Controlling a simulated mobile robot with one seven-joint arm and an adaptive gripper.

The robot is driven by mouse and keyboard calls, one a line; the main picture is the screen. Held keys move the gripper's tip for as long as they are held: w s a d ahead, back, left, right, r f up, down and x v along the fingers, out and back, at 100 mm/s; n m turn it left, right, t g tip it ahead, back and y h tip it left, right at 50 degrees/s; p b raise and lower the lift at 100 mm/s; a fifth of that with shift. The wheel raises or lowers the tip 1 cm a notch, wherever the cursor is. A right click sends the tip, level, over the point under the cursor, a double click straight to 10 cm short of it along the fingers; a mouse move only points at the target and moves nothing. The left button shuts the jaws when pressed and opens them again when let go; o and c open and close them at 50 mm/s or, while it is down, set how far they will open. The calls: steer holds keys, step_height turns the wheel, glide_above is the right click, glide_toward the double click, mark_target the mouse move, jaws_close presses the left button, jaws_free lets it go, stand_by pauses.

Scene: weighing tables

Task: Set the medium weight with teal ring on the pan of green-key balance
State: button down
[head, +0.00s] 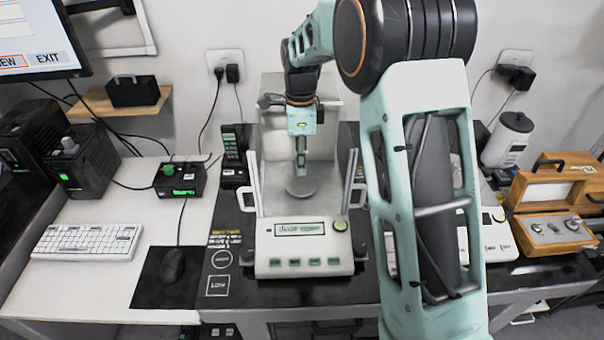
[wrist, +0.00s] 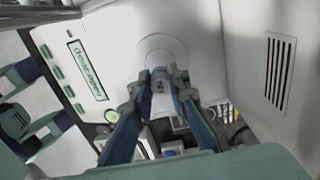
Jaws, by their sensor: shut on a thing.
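The green-key balance (head: 303,258) stands in the middle of the black table, with four-sided draft shield panels around its chamber and a lit display. It also shows in the wrist view (wrist: 75,65). Its round pan (head: 302,190) is inside the chamber, and the wrist view shows the pan (wrist: 160,45) just beyond my fingertips. My gripper (head: 301,160) points down inside the chamber above the pan. In the wrist view my gripper (wrist: 160,78) is shut on a small grey metal weight (wrist: 158,87). Its ring colour is too small to tell, and I cannot tell whether it touches the pan.
Glass side panels (head: 253,185) stand close on both sides of my gripper. A second balance (head: 497,238) is partly hidden behind my arm. A wooden weight case (head: 556,232) lies open at right. A keyboard (head: 87,241) and mouse (head: 172,265) are at left.

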step_height(320, 180, down, 4)
steer(key=shift+f, duration=0.1)
steer(key=shift+f, duration=0.2)
steer(key=c, duration=1.8)
jaws_free()
steer(key=shift+c, duration=0.2)
steer(key=shift+r, duration=0.1)
step_height(320, 180, up, 12)
steer(key=shift+r, duration=0.15)
